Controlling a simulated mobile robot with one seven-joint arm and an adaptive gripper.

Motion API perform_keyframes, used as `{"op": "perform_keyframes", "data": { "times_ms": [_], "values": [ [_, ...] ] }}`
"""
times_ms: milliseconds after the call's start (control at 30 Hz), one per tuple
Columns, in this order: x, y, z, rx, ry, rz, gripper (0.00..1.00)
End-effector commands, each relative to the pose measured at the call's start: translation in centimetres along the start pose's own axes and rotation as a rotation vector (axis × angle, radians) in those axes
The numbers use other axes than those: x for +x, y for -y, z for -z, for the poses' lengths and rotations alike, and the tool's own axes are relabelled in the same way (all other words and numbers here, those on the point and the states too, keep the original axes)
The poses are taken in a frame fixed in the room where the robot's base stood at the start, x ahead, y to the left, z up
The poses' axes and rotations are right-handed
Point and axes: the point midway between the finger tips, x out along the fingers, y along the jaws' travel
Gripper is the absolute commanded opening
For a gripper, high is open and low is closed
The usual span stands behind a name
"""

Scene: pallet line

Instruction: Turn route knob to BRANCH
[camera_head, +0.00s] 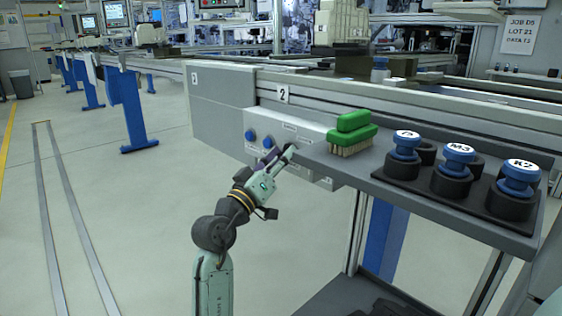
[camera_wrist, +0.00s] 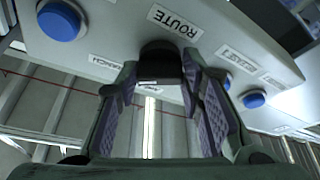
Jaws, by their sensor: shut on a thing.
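The dark route knob (camera_wrist: 161,57) is on the grey control panel under the label ROUTE (camera_wrist: 174,22), which appears upside down in the wrist view. My gripper (camera_wrist: 160,72) is shut on the knob, with a purple-padded finger on either side. The BRANCH label (camera_wrist: 104,68) is to the left of the knob, partly behind the left finger. I cannot tell which way the knob points. In the head view, my gripper (camera_head: 287,156) is at the front of the control panel (camera_head: 302,132) and hides the knob.
Blue buttons (camera_wrist: 61,20) (camera_wrist: 252,98) flank the knob on the panel. To the right, a grey shelf (camera_head: 350,172) bears a green brush (camera_head: 353,131) and blue-topped stamps (camera_head: 457,158) in dark holders. The floor to the left (camera_head: 120,220) is open.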

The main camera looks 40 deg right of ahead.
Motion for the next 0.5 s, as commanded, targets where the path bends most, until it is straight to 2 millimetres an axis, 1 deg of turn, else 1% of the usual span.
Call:
{"op": "perform_keyframes", "data": {
  "times_ms": [167, 200, 500],
  "values": [
    [0.02, -0.02, 0.02, 0.002, 0.000, 0.000, 0.07],
    [0.02, -0.02, 0.02, 0.002, 0.000, 0.000, 0.35],
    [0.01, 0.00, 0.03, 0.001, -0.001, 0.001, 0.55]
  ]
}}
